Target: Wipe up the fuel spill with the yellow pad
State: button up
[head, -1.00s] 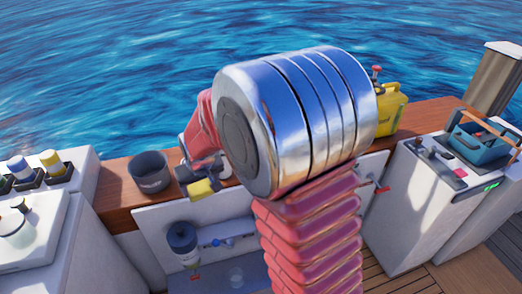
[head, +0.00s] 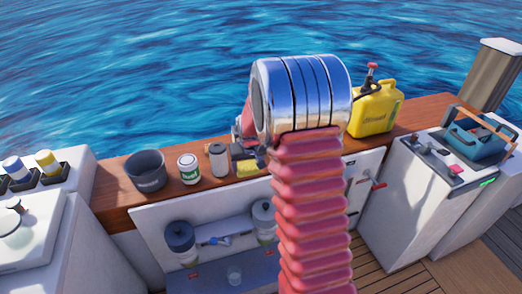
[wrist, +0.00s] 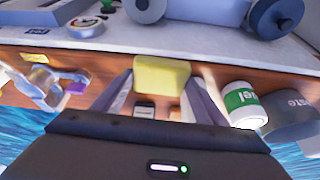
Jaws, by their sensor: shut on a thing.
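The yellow pad (head: 248,167) shows just left of my arm in the head view, over the wooden ledge. It also shows in the wrist view (wrist: 162,72), between the fingertips of my gripper (wrist: 159,82). My gripper (head: 245,160) is shut on the pad; my arm partly hides it in the head view. How high the pad is above the ledge I cannot tell. I cannot make out the fuel spill in either view; my arm covers part of the ledge and hatch.
On the wooden ledge (head: 112,190) stand a dark bucket (head: 146,171), a green-labelled can (head: 189,169), a grey can (head: 218,160) and a yellow jerrycan (head: 374,108). Two filter bowls (head: 181,240) hang in the open hatch, with a clear cup (head: 235,274) below. A blue toolbox (head: 474,140) stands right.

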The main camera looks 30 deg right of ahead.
jog(key=w+d+n, duration=0.1)
jog(key=w+d, duration=0.2)
jog(key=d, duration=0.5)
jog(key=shift+w+r, duration=0.3)
jog(key=shift+w, duration=0.1)
jog(key=shift+a, duration=0.1)
